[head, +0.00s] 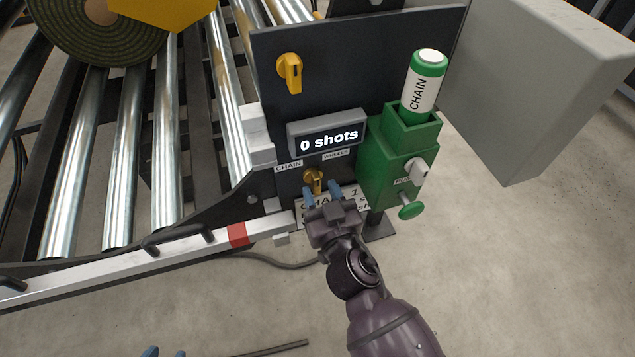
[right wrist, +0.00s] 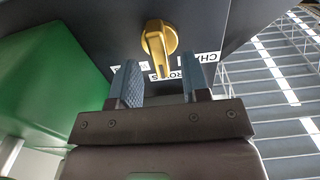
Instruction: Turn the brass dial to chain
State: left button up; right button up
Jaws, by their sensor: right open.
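The brass dial (head: 313,181) is low on the dark panel, under the display reading "0 shots". A CHAIN label (head: 288,166) is at its upper left and a WHEELS label (head: 335,154) at its upper right. In the right wrist view the dial (right wrist: 158,45) has its handle pointing down at a middle label, partly readable; the CHAIN label (right wrist: 205,57), upside down, lies to the right. My right gripper (head: 322,195) is open and empty, just short of the dial.
A larger yellow knob (head: 290,72) sits higher on the panel. A green holder (head: 397,155) with a CHAIN canister (head: 425,82) and a green plunger knob (head: 411,211) stands close right of my gripper. The roller conveyor (head: 115,160) is left. Floor in front is mostly clear.

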jog(key=shift+x, duration=1.2)
grip_shut()
